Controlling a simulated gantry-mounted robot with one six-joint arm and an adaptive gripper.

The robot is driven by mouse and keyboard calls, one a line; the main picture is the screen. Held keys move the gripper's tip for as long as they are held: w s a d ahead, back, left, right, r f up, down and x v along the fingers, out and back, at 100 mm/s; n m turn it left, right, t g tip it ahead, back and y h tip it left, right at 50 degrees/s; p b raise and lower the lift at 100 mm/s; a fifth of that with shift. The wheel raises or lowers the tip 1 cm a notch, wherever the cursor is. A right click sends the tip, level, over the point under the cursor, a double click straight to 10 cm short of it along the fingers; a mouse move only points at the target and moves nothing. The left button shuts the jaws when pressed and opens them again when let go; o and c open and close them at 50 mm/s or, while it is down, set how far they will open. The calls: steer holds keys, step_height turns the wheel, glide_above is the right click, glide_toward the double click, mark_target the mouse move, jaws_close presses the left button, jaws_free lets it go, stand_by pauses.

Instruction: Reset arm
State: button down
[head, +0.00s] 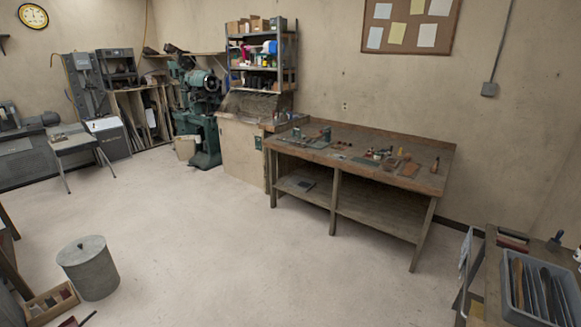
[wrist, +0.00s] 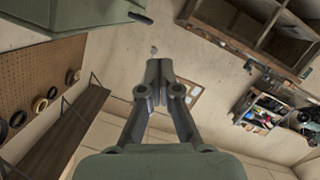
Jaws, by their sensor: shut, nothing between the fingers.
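My gripper (wrist: 158,82) shows in the wrist view, with its two fingers together at the middle of the picture. It is shut and empty, and nothing touches its fingertips. Behind it is a plain beige wall, with a framed board partly hidden by the right finger. My arm and gripper do not show in the head view.
In the head view, a long wooden workbench (head: 322,155) with small tools stands along the back wall. A green machine (head: 204,135) and a shelf rack (head: 262,62) are left of it. A lidded bin (head: 90,270) stands front left. The middle floor is clear.

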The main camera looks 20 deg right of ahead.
steer(key=w+a+r+n+t+y, duration=0.1)
steer(key=w+a+r+y, duration=0.1)
steer(key=w+a+r, duration=0.3)
steer(key=w+a+r+t+y, duration=0.15)
steer(key=w+a, duration=0.25)
steer(key=a, duration=0.4)
steer(key=w+a+r+n+t+y, duration=0.1)
steer(key=w+a+r+y, duration=0.1)
steer(key=w+a+r, duration=0.3)
steer(key=s+a+r+n+t+y, duration=0.1)
steer(key=a+r+n+y, duration=0.25)
steer(key=a, duration=1.15)
steer(key=s+a+r+n+t+y, duration=0.15)
steer(key=a+r+y, duration=0.35)
steer(key=a, duration=1.1)
step_height(320, 180, up, 22)
steer(key=d+g+p, duration=0.1)
steer(key=d+p, duration=0.1)
steer(key=p, duration=2)
steer(key=shift+f+h, duration=0.15)
steer(key=shift+h, duration=0.15)
